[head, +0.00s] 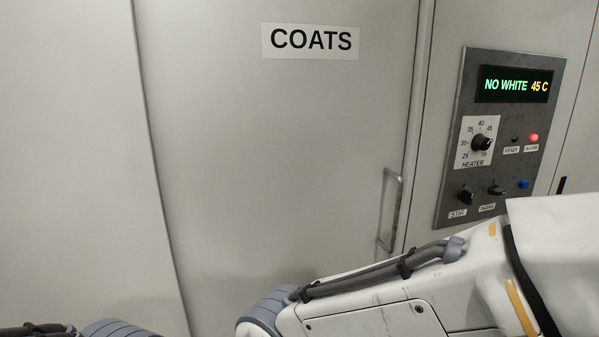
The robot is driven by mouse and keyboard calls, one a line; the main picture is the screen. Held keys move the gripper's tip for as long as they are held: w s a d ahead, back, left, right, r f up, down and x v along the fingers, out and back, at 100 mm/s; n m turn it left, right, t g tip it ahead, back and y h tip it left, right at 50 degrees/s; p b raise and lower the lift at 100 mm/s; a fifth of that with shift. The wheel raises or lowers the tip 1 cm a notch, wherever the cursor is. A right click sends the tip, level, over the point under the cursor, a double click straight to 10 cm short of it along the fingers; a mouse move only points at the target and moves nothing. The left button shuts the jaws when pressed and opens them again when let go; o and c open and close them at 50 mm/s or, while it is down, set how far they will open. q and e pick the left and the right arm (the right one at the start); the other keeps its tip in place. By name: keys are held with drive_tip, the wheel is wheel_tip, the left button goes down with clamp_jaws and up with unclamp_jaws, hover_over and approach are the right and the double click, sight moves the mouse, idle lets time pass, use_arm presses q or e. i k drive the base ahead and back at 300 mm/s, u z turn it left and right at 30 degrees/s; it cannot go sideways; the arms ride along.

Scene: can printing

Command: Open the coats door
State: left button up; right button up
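The coats door (270,150) is a plain grey metal panel with a white label reading COATS (310,41) near its top. It looks shut, flush with the panels around it. Its upright metal bar handle (390,210) is at the right edge of the door. My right arm comes in from the right and crosses below the handle, close to its lower end in the picture; I cannot tell whether they touch. Only a small part of my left arm shows at the bottom left. Neither gripper is in view.
A dark control panel (450,207) is right of the door, with a display (513,84) reading NO WHITE 45 C. It has a heater dial (480,142), two black switches, a lit red lamp (533,138) and a blue button (523,184). A plain panel (70,150) is left of the door.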

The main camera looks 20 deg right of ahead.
sight(278, 129)
drive_tip(key=k, duration=1.2)
drive_tip(key=z, duration=0.95)
drive_tip(key=i, duration=1.35)
drive_tip(key=u, duration=0.3)
